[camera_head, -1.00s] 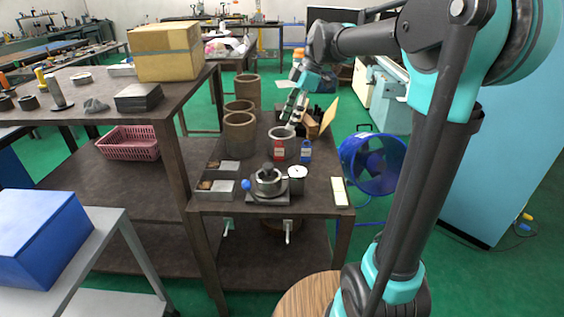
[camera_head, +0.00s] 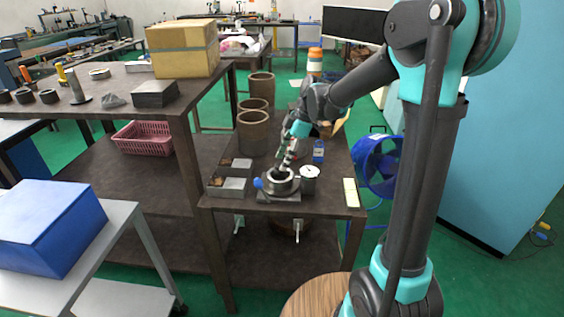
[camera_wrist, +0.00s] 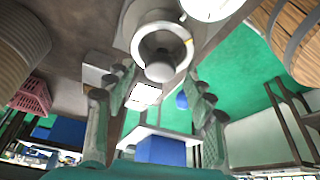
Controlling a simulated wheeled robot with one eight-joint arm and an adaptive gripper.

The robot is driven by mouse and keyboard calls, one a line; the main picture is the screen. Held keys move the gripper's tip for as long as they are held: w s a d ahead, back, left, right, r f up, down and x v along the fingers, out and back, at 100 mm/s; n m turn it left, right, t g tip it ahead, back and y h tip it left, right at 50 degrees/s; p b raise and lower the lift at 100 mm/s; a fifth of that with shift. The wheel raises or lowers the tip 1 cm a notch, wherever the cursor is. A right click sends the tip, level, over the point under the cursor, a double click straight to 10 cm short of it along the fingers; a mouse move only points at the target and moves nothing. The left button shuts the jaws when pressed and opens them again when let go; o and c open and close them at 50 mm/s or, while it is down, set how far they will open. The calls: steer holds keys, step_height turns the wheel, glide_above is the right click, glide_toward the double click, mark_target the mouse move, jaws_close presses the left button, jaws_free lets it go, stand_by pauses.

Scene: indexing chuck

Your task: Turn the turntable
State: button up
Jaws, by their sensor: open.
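The turntable, a round grey chuck (camera_head: 280,181) on a square base, sits at the near edge of the lower dark bench. A blue ball knob (camera_head: 258,183) sticks out on its left. My gripper (camera_head: 283,163) points down at the chuck from above, partly covering its top. In the wrist view the chuck's pale ring (camera_wrist: 142,42) shows at top centre with a grey rounded knob (camera_wrist: 160,71) at its lower edge. My open fingers (camera_wrist: 158,76) lie on either side of that knob; I cannot tell whether they touch it.
A white-topped round gauge or pot (camera_head: 309,174) stands close right of the chuck. Metal blocks (camera_head: 233,188) lie to its left, brown cylinders (camera_head: 253,133) behind. A white and yellow block (camera_head: 351,192) lies at the right edge. The taller bench (camera_head: 130,100) borders the left.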

steer(key=shift+x, duration=0.8)
steer(key=shift+c, duration=0.4)
steer(key=c, duration=1.1)
steer(key=shift+o, duration=0.2)
